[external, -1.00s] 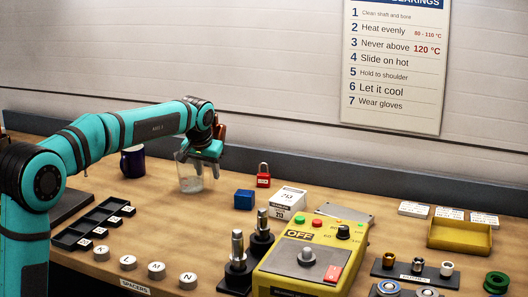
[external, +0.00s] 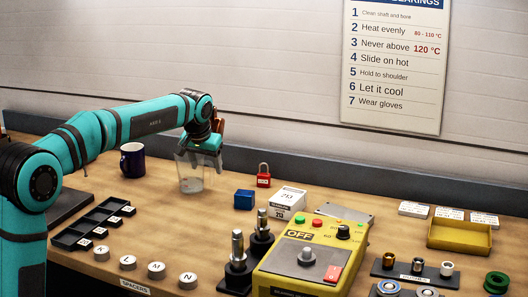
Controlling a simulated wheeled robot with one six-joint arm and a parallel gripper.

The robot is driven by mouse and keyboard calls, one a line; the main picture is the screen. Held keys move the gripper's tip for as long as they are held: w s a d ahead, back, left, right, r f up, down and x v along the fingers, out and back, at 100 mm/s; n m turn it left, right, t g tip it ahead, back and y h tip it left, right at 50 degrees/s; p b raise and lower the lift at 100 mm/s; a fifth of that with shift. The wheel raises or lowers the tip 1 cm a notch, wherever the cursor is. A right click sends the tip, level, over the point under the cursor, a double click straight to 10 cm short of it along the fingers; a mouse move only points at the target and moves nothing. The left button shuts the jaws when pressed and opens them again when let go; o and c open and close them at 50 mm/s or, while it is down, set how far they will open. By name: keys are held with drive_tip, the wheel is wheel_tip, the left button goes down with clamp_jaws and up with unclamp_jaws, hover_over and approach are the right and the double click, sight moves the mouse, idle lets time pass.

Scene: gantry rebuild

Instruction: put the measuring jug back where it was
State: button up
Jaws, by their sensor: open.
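The measuring jug (external: 190,182) is a clear, see-through vessel. It stands upright on the wooden bench in the left half of the external view, between the dark blue mug and the blue block. My gripper (external: 198,158) points down over the jug, its dark fingers apart near the jug's upper part. The fingers overlap the jug's rim in the picture, and I cannot tell whether they touch it.
A dark blue mug (external: 132,160) stands left of the jug. A blue block (external: 244,200), a red padlock (external: 263,175) and a white box (external: 287,203) are to the right. A black tray (external: 76,237) and several spacers (external: 128,263) lie in front. A yellow control box (external: 310,262) stands front right.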

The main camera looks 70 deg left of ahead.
drive_tip(key=v, duration=0.9)
drive_tip(key=shift+r, duration=0.3)
drive_tip(key=shift+s+d, duration=0.1)
drive_tip(key=s+d+r+m+t, duration=0.2)
drive_tip(key=s+d, duration=0.1)
drive_tip(key=d, duration=0.7)
drive_tip(key=s+d+r+m+t, duration=0.1)
drive_tip(key=s+d+r+t, duration=0.15)
drive_tip(key=d, duration=0.65)
drive_tip(key=s+d+r+m+t, duration=0.2)
drive_tip(key=d+r+t, duration=0.1)
drive_tip(key=d, duration=0.7)
drive_tip(key=s+d+f+m+t+h, duration=0.1)
drive_tip(key=s+d+f+m+t, duration=0.1)
drive_tip(key=s+d, duration=0.7)
drive_tip(key=s+d+f+m+t+h, duration=0.2)
drive_tip(key=s+d+t, duration=0.3)
drive_tip(key=s+d, duration=0.5)
drive_tip(key=shift+s+f, duration=0.25)
drive_tip(key=shift+s, duration=0.6)
